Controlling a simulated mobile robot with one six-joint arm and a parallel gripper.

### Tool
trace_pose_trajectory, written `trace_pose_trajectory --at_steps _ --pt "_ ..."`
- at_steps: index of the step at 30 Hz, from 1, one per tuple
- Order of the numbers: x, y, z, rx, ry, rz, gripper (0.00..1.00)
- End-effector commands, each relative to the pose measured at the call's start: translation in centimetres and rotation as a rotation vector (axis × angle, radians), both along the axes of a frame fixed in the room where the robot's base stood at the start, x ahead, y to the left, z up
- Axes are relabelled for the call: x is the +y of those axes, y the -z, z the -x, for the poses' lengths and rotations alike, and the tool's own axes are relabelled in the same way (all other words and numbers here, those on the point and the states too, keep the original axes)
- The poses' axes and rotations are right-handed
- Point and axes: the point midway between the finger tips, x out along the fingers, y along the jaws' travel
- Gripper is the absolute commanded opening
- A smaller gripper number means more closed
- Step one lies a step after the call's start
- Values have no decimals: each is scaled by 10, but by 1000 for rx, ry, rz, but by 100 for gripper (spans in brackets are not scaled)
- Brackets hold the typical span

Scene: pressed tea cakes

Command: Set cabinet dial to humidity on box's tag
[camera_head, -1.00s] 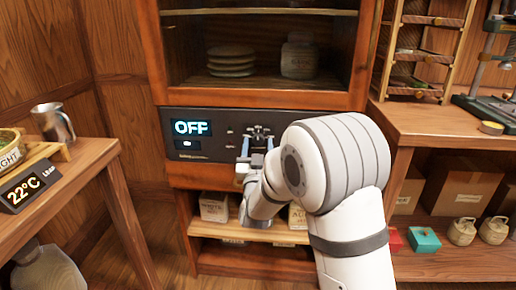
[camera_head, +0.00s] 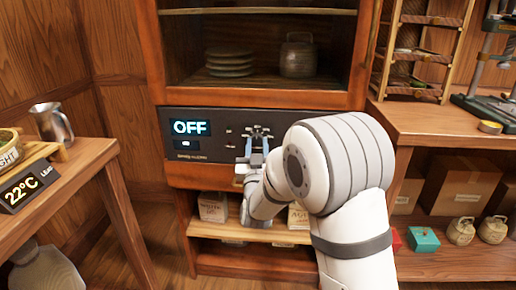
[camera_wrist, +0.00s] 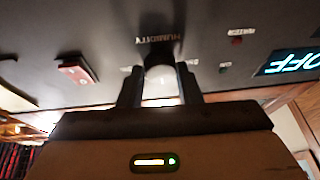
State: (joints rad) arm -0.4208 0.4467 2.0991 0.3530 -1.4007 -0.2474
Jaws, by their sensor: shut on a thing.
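The cabinet (camera_head: 365,60) stands ahead, with a dark control panel (camera_head: 215,146) below its glass front. The panel's display (camera_head: 190,128) reads "OFF". In the wrist view, the picture is upside down and a dark round dial (camera_wrist: 158,55) sits by the word "HUMIDITY". My gripper (camera_wrist: 159,82) is shut on this dial, one finger on each side. In the head view my gripper (camera_head: 257,143) is at the panel, right of the display. Its fingers hide most of the dial, and I cannot read a setting on it. Labelled boxes (camera_head: 212,208) sit below; their print is too small to read.
A red switch (camera_wrist: 76,71) is on the panel beside the dial. A workbench (camera_head: 430,121) stands at right, with cartons (camera_head: 455,188) underneath.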

Motion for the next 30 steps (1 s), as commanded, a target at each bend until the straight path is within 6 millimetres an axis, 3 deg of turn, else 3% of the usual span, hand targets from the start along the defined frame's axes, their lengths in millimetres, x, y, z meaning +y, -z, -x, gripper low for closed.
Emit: trace_pose_trajectory --at_steps 30 --pt "-5 -5 0 29 -1 890 9"
